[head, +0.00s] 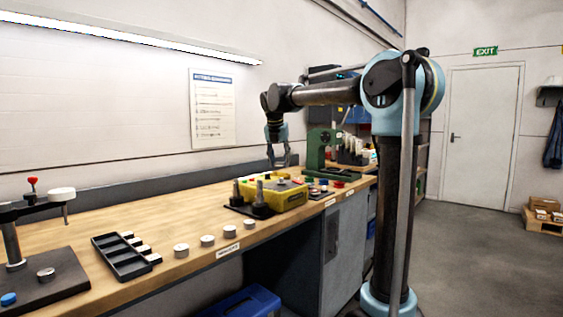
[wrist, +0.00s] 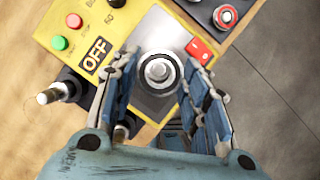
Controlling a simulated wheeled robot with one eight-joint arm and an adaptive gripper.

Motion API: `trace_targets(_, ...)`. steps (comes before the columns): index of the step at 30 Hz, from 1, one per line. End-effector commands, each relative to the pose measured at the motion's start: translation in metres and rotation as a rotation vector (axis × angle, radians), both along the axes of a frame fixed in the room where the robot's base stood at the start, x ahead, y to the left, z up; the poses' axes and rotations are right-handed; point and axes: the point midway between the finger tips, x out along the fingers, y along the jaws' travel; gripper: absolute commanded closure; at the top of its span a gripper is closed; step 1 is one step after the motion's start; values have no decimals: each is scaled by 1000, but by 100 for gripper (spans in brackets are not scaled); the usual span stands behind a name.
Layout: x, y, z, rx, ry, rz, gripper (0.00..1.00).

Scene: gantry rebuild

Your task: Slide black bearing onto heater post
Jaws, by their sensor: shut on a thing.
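The yellow heater box (head: 290,197) stands on the bench, and it also shows in the wrist view (wrist: 50,27) with an OFF label. On its grey plate, a silvery round post top (wrist: 157,71) shows in the middle of a dark-rimmed ring, the black bearing (wrist: 158,89). My gripper (wrist: 166,70) has its two blue-padded fingers on either side of this ring, shut on it. In the head view my gripper (head: 278,162) points down above the heater box. I cannot tell whether the bearing is around the post or still above it.
Two upright posts (wrist: 48,97) stand beside the box on a dark base. Green and red buttons (wrist: 67,30) are on the box. A green press (head: 317,150) stands behind. A black tray (head: 122,262) and several round parts (head: 208,240) lie nearer on the bench.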

Motion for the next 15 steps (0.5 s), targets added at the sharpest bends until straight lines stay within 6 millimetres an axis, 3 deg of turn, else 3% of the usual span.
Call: trace_targets(15, 3, -8, -12, 0, 0, -11, 85)
